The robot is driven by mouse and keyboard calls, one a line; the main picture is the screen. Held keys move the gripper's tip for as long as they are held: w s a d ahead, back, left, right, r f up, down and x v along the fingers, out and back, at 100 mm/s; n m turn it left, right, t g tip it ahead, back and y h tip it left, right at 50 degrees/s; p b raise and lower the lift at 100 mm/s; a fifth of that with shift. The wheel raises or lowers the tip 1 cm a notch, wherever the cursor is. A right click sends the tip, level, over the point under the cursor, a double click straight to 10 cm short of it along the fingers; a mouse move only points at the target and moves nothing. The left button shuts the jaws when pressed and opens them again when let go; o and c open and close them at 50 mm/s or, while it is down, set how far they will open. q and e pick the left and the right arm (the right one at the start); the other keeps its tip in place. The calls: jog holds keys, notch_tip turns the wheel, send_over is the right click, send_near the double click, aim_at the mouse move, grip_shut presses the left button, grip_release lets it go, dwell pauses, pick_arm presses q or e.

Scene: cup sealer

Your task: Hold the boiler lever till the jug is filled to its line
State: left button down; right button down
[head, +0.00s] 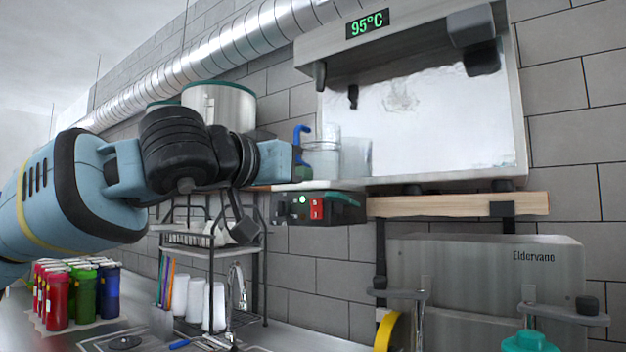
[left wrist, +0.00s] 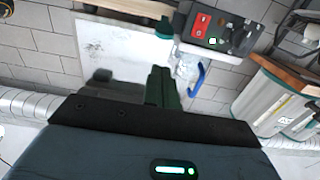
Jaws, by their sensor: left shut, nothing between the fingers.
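The boiler (head: 430,120) is a bright shiny steel box with a green 95°C display (head: 367,24). A small dark part (head: 353,97) hangs at its front; I cannot tell if it is the lever or the spout. A clear jug (head: 321,160) with a blue handle (head: 301,135) stands at the boiler's left; its fill level and line cannot be made out. The handle also shows in the left wrist view (left wrist: 197,80). My left gripper (head: 302,172) is shut and empty, just left of the jug in the head view. Its dark green fingers show in the left wrist view (left wrist: 161,88).
A black box with a red switch (head: 316,208) sits below the jug, beside a wooden shelf (head: 460,205). A steel pot (head: 220,105) is behind my left arm. A dish rack (head: 210,250), tap (head: 238,290) and colored canisters (head: 82,295) are lower left. A steel machine (head: 480,265) stands lower right.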

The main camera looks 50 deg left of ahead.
pick_arm(q)
jog(key=shift+v, duration=1.1)
jog(key=shift+r, duration=0.1)
